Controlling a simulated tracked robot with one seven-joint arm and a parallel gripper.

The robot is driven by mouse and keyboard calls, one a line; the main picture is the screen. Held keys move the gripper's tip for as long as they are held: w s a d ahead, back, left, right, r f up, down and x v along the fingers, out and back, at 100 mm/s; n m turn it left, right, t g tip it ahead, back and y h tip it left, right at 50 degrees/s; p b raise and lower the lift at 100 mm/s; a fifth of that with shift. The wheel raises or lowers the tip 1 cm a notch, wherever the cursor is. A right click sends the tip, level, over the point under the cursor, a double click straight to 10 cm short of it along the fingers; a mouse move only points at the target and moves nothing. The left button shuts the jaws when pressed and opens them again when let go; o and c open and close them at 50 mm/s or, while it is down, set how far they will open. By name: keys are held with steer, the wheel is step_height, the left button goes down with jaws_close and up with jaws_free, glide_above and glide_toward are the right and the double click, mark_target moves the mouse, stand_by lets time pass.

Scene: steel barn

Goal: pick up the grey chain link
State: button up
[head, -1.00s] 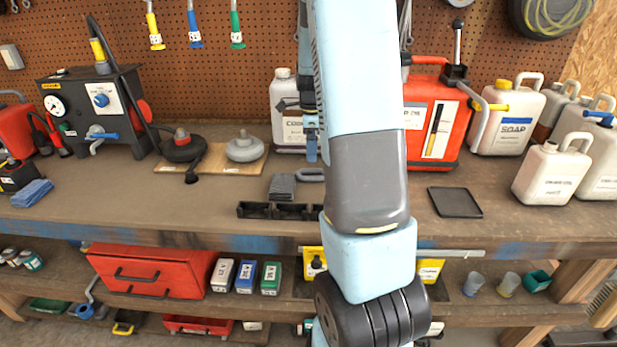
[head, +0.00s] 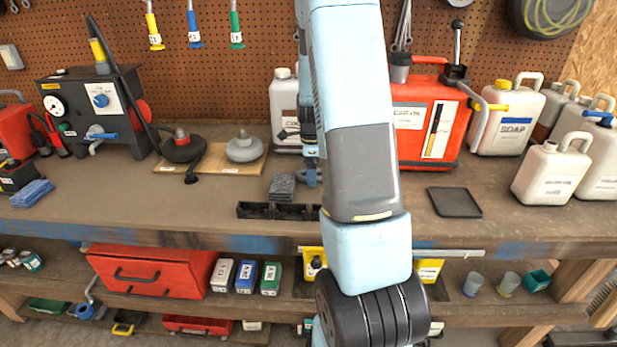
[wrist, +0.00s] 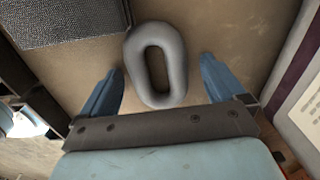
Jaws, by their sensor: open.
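The grey chain link (wrist: 178,62) is an oval ring lying flat on the brown bench top in the wrist view. My gripper (wrist: 160,72) is open, with one blue finger on each side of the link's near part and a gap on both sides. The link's far end extends beyond the fingertips. In the head view my gripper (head: 310,176) is low over the bench, left of my forearm, and mostly hides the link.
A dark grey textured block (wrist: 65,18) lies close left of the link; it also shows in the head view (head: 282,187). A black divided tray (head: 254,210) is in front. A white jug (head: 284,104) stands behind. A flat black tray (head: 455,202) lies to the right.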

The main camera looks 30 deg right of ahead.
steer(key=c, duration=1.2)
steer(key=shift+c, duration=0.2)
steer(key=shift+r, duration=0.15)
